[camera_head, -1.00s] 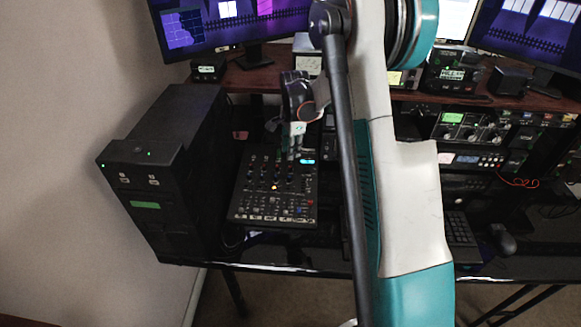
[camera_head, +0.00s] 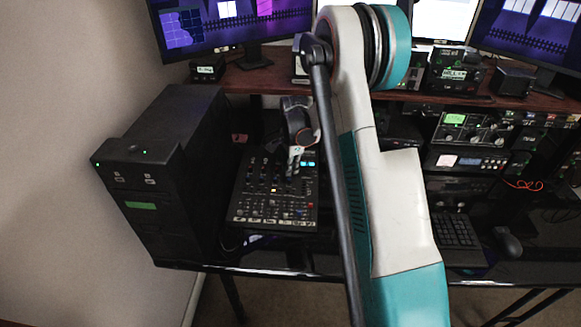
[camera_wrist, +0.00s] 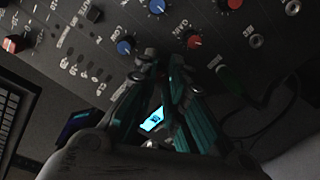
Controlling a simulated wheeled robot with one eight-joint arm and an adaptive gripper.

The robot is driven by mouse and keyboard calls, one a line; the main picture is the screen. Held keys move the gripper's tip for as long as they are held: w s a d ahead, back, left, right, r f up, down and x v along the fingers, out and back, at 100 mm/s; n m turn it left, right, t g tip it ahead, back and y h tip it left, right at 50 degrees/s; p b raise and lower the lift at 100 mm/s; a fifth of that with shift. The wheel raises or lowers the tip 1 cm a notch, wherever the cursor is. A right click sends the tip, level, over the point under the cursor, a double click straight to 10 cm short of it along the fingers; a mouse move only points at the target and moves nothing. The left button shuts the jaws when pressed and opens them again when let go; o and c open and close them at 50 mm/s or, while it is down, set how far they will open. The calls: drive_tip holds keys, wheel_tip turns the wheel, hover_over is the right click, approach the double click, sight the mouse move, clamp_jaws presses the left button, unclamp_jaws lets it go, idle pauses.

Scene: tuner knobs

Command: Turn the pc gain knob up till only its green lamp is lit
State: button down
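A dark mixer panel (camera_head: 262,205) with rows of knobs and buttons lies on the desk between the black computer tower and my arm. My gripper (camera_head: 293,170) points down over its upper right part. In the wrist view my teal fingers (camera_wrist: 165,75) reach the panel's edge, below a blue knob (camera_wrist: 125,46) and a red knob (camera_wrist: 193,41). A gap shows between the fingers, but their tips are dark and I cannot tell whether they hold a knob. The pc gain label is not readable, and I cannot make out a lit gain lamp.
The black computer tower (camera_head: 165,170) stands close left of the mixer. A lit cyan display (camera_head: 308,164) is beside my gripper. A wooden shelf with monitors is behind. Stacked radio gear (camera_head: 470,130), a keyboard (camera_head: 455,232) and a mouse (camera_head: 507,241) are to the right.

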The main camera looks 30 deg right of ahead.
idle(0.4)
drive_tip(key=m, duration=0.4)
drive_tip(key=shift+m, duration=0.3)
drive_tip(key=shift+m+b, duration=0.3)
drive_tip(key=shift+m, duration=1.7)
drive_tip(key=c, duration=1.9)
unclamp_jaws()
drive_tip(key=shift+r, duration=0.1)
drive_tip(key=r, duration=0.4)
drive_tip(key=s+r, duration=0.1)
drive_tip(key=r, duration=0.6)
drive_tip(key=shift+s+a+r, duration=0.15)
drive_tip(key=shift+s+r, duration=0.1)
drive_tip(key=shift+r, duration=0.1)
